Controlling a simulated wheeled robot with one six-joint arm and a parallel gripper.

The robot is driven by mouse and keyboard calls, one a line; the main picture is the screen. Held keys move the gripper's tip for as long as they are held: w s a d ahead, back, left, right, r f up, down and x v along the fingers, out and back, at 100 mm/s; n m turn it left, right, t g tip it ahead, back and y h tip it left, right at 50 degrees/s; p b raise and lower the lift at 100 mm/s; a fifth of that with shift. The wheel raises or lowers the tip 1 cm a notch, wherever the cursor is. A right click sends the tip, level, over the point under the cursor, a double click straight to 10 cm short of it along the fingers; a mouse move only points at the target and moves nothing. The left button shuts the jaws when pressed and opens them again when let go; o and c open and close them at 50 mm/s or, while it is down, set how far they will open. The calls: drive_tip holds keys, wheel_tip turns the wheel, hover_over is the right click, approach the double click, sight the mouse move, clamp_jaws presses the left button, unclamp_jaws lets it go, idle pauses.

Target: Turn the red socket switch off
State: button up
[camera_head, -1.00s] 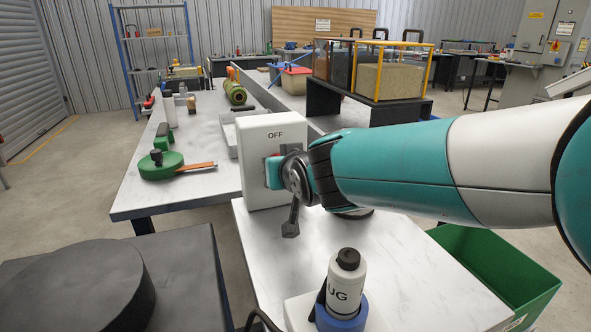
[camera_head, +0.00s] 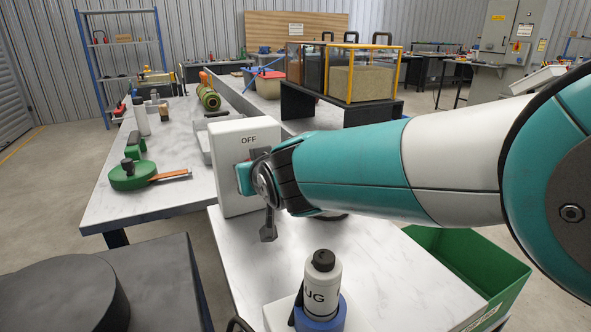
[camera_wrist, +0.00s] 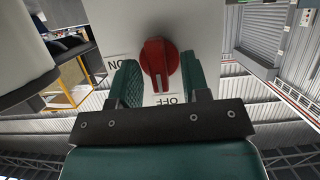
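The red switch (camera_wrist: 158,62) is a round knob with a raised handle on a white panel. In the wrist view its handle runs up and down, its lower end close to the upside-down OFF label (camera_wrist: 168,101). The ON label (camera_wrist: 115,64) is to the left. My gripper (camera_wrist: 158,82) has its green fingers apart, one on each side of the knob; I cannot tell whether they touch it. In the head view the white switch box (camera_head: 236,192) stands upright with OFF on top, and my gripper (camera_head: 246,177) is at its front, hiding most of the knob.
A white bottle (camera_head: 322,272) in a blue holder stands on the near white table (camera_head: 370,265). A green bin (camera_head: 465,265) is at right. A green disc-shaped tool (camera_head: 132,176) lies on the left table. A black round block (camera_head: 60,295) is at lower left.

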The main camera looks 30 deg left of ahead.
drive_tip(key=shift+d, duration=0.1)
drive_tip(key=b+v, duration=0.1)
drive_tip(key=v, duration=1.1)
drive_tip(key=shift+b, duration=0.3)
drive_tip(key=shift+r, duration=0.1)
